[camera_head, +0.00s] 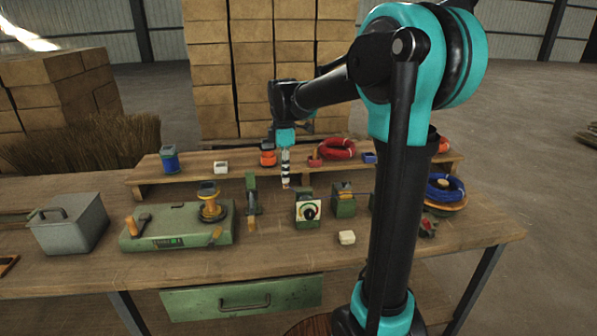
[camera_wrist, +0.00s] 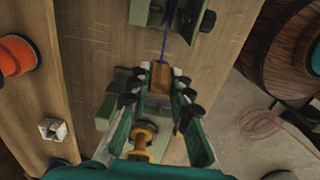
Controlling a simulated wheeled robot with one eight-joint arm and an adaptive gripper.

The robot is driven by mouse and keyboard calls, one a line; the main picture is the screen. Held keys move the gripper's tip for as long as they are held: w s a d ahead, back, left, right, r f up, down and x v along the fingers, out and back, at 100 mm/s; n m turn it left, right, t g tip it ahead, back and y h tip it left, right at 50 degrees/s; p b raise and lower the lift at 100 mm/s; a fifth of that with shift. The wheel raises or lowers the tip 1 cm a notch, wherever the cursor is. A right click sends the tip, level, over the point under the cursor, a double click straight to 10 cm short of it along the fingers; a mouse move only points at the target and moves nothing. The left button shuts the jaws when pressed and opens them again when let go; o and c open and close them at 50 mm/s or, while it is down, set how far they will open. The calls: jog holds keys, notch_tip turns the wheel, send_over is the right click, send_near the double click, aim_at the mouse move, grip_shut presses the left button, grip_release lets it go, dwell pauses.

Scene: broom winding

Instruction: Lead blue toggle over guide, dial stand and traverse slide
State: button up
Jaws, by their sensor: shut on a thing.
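The toggle (camera_wrist: 160,77) is a small wooden peg on the blue cord (camera_wrist: 164,45). My gripper (camera_wrist: 158,93) is shut on it, with a finger on each side. In the head view my gripper (camera_head: 285,186) hangs above the bench between the upright green guide (camera_head: 252,196) and the dial stand (camera_head: 308,209). The dial stand has a white face and dark knob. The traverse slide (camera_head: 344,205), green with a yellowish top, stands to its right. In the wrist view the cord runs from the toggle to a green stand (camera_wrist: 172,14). My fingers partly hide the green part below them.
A green winder (camera_head: 180,226) with a brass spool (camera_head: 210,208) stands left of the guide. A raised shelf (camera_head: 190,172) behind holds spools and a red coil (camera_head: 337,149). A blue coil (camera_head: 440,192) lies at right. A white block (camera_head: 346,238) sits in front.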

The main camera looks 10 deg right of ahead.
jog(key=a, duration=1.6)
jog(key=shift+a, duration=0.15)
